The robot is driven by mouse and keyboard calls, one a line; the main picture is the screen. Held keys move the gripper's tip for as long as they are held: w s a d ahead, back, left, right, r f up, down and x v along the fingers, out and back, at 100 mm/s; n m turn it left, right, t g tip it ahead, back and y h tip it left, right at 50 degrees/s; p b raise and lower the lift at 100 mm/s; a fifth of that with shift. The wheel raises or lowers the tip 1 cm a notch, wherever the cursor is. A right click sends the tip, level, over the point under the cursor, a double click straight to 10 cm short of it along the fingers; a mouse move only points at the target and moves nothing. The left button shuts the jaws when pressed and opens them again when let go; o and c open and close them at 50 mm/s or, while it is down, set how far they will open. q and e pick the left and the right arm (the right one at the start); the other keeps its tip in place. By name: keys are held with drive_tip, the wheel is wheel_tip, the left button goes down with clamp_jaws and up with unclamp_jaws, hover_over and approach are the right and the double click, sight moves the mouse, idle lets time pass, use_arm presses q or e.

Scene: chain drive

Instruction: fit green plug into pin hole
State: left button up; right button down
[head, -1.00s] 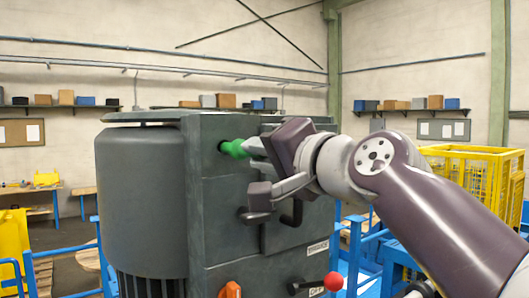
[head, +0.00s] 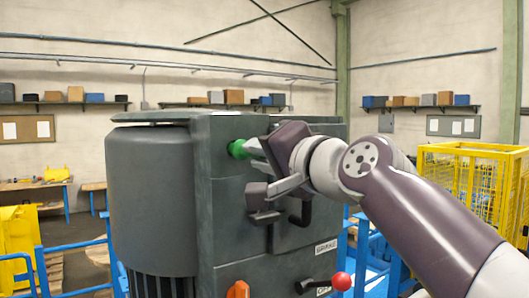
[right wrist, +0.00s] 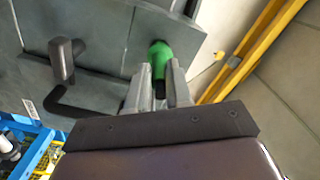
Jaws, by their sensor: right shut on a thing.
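The green plug (head: 237,149) is at the upper part of the dark grey machine's front face (head: 230,200). My right gripper (head: 252,147) is shut on it from the right, and the plug points left into the face. The plug also shows in the right wrist view (right wrist: 160,52), between the two fingertips (right wrist: 157,84), with its far end against the grey face. The pin hole is hidden behind the plug; only a dark edge shows at the plug's left end. I cannot tell how deep the plug sits. My left gripper is not in view.
A black handle (head: 300,212) and a blocky knob (head: 262,197) stick out of the face below my right gripper. A lever with a red ball (head: 341,281) and an orange knob (head: 238,289) are lower. A yellow cage (head: 475,175) stands at the right.

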drive_tip(key=shift+p+x, duration=0.55)
drive_tip(key=shift+x, duration=0.7)
drive_tip(key=c, duration=1)
unclamp_jaws()
drive_tip(key=shift+o, duration=0.2)
drive_tip(key=b+v, duration=0.6)
drive_tip(key=v, duration=0.6)
drive_tip(key=shift+s+d+b, duration=0.15)
drive_tip(key=shift+s+b, duration=0.1)
drive_tip(key=shift+b, duration=0.15)
drive_tip(key=shift+s, duration=0.1)
